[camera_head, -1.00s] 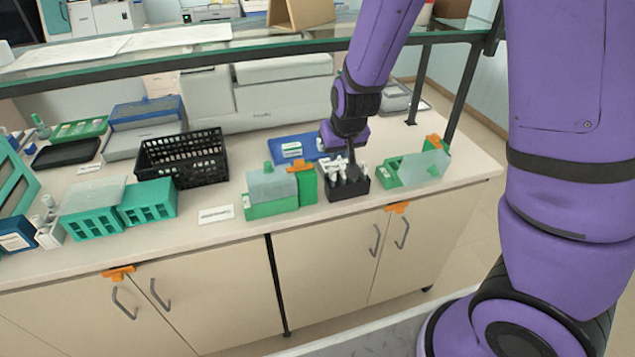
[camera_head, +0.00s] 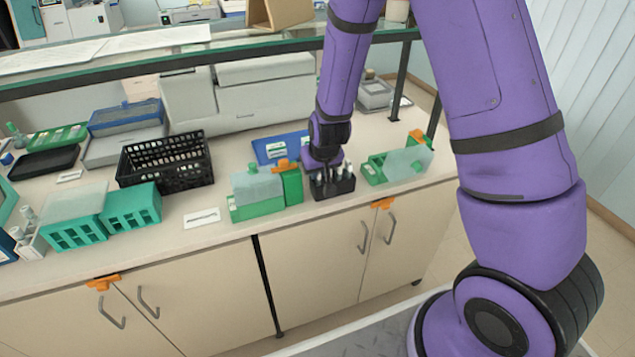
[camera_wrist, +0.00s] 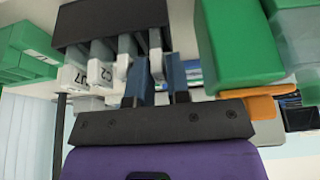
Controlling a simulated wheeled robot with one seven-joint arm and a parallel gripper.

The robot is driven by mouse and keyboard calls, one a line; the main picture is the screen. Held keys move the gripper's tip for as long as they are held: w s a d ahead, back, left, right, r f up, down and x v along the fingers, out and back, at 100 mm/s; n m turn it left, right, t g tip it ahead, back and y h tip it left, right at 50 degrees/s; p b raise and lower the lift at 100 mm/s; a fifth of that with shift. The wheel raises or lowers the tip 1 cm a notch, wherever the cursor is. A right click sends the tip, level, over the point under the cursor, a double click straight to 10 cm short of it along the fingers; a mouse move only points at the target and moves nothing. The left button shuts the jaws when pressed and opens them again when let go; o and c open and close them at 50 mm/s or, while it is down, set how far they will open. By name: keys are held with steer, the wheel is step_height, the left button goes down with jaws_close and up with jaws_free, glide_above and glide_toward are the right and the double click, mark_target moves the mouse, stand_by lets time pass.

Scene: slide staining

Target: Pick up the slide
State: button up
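The slides are white-topped pieces standing in a black rack (camera_head: 333,187) near the counter's front edge. In the wrist view the black rack (camera_wrist: 120,14) holds several slides; one slide (camera_wrist: 124,57) is marked C2 and another (camera_wrist: 99,72) appears to read 07. My gripper (camera_wrist: 156,80) has its two blue-grey fingers apart, pointing at the rack. A white slide (camera_wrist: 156,52) shows between the fingertips; I cannot tell whether they touch it. In the head view my gripper (camera_head: 325,168) is low over the rack and its fingers are mostly hidden.
A green box (camera_head: 257,210) stands just left of the rack, and a green tray with a pale cover (camera_head: 404,165) stands right. A blue tray (camera_head: 270,150) lies behind. A black basket (camera_head: 165,164) sits further left. A glass shelf (camera_head: 130,72) spans above.

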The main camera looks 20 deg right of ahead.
steer(key=shift+w+f, duration=0.15)
steer(key=shift+f, duration=0.25)
jaws_close()
steer(key=shift+r, duration=0.1)
